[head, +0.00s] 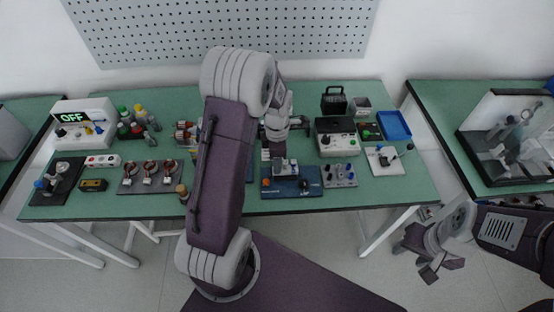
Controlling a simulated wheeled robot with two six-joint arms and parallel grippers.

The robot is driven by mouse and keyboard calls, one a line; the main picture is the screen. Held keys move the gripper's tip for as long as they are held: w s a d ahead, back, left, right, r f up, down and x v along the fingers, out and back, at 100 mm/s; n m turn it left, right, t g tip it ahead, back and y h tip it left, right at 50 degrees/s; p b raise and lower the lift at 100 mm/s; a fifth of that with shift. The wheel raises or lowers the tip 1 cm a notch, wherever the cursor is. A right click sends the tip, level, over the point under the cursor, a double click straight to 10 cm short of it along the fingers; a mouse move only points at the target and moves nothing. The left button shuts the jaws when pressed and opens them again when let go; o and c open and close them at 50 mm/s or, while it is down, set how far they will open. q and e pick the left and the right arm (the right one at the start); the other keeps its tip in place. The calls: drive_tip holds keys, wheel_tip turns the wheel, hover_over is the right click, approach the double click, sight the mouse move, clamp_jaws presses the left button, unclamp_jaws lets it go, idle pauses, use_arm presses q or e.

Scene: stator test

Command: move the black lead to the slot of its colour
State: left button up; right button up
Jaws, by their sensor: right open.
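I cannot single out the black lead with certainty; the parts on the table are too small. A black piece (304,184) sits at the right end of a blue board (290,193), but I cannot tell whether it is a lead. The slots cannot be made out. My left arm reaches over the middle of the green table, and its gripper (272,153) is just behind the blue board; its fingers are too small to read. My right gripper (436,266) is open and empty, off the table's front right, above the floor.
A grey board with knobs (340,174), a white board (385,166) and a blue tray (395,125) stand on the table's right. A box reading OFF (84,110), bottles and a board with three coils (150,176) are on the left. My left arm hides the table's middle.

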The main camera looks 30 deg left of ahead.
use_arm(q)
wheel_tip(320, 180, up, 9)
idle(0.5)
idle(0.8)
drive_tip(key=s+d+f+m, duration=0.1)
drive_tip(key=s+m, duration=0.3)
drive_tip(key=m, duration=0.4)
drive_tip(key=s+d+f+m, duration=0.1)
drive_tip(key=s+d+m, duration=0.3)
drive_tip(key=m, duration=0.4)
drive_tip(key=s+d+f+m+t, duration=0.1)
drive_tip(key=s+m, duration=0.3)
drive_tip(key=m, duration=0.4)
drive_tip(key=shift+s+d+f, duration=0.25)
drive_tip(key=shift+s+d, duration=0.1)
drive_tip(key=shift+d, duration=0.45)
